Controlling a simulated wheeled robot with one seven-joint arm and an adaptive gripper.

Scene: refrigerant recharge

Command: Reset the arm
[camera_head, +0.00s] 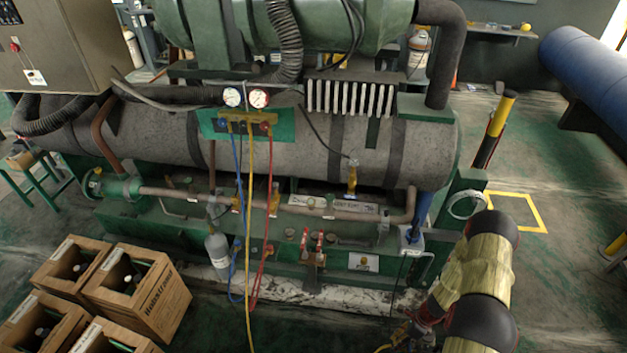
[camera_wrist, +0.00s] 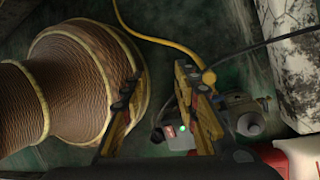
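My arm reaches in at the lower right of the head view, in a yellow sleeve with black joints. In the wrist view, my gripper (camera_wrist: 158,82) has its two fingers apart, with dark green floor showing between them and nothing held. In the head view the gripper end is low at the bottom edge and hard to make out. Beyond the fingers in the wrist view are a small grey box with a green light (camera_wrist: 182,130) and a metal fitting (camera_wrist: 248,117). A yellow hose (camera_wrist: 150,38) runs to the area near the right finger.
The chiller barrel (camera_head: 270,140) and its pipes fill the middle. Gauges (camera_head: 245,97) hang there with blue, yellow and red hoses. Wooden crates (camera_head: 150,290) stand at lower left. A yellow-black post (camera_head: 493,130) stands right of the chiller. Floor (camera_head: 555,165) is open farther right.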

